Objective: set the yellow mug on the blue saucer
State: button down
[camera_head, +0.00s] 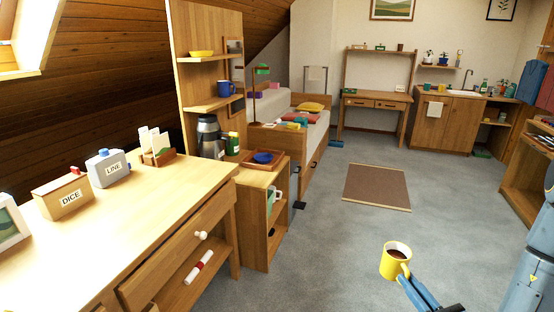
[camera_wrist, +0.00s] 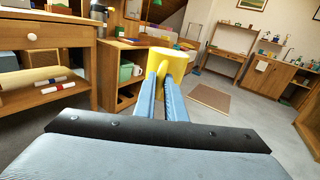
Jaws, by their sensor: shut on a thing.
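The yellow mug (camera_head: 389,266) is upright with dark liquid inside, held in the air above the grey floor. It also shows in the wrist view (camera_wrist: 165,58). My gripper (camera_head: 404,279) is shut on it; in the wrist view the blue fingers (camera_wrist: 165,75) close at the handle side. The blue saucer (camera_head: 263,157) lies in a wooden tray (camera_head: 246,162) on the low cabinet, to the left of and well apart from the mug. I cannot make out the saucer in the wrist view.
A steel flask (camera_head: 209,137) and a green jar (camera_head: 232,143) stand left of the tray. A tall shelf unit (camera_head: 178,92) rises behind them. The desk (camera_head: 120,235) is at front left. Floor around a brown mat (camera_head: 377,187) is clear.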

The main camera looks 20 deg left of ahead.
aim_at(264, 158)
jog(key=z, duration=0.2)
jog(key=i, duration=2.5)
jog(key=u, duration=1.6)
jog(key=i, duration=0.75)
jog(key=u, duration=0.8)
